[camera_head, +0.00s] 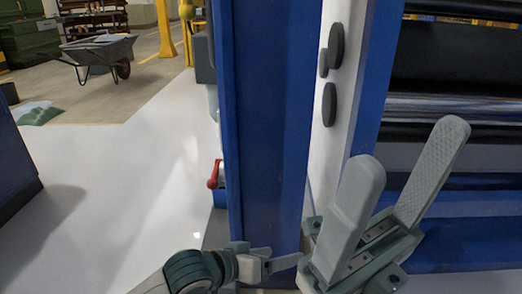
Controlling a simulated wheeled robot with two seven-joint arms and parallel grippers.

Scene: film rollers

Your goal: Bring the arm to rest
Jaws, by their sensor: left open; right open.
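Dark rollers (465,60) lie across the machine at the right. A red knob (214,174) sticks out left of the blue frame. A blue cabinet (15,165) stands at the left edge. White floor (130,170) is clear between them. A wheelbarrow (98,52) stands far back.

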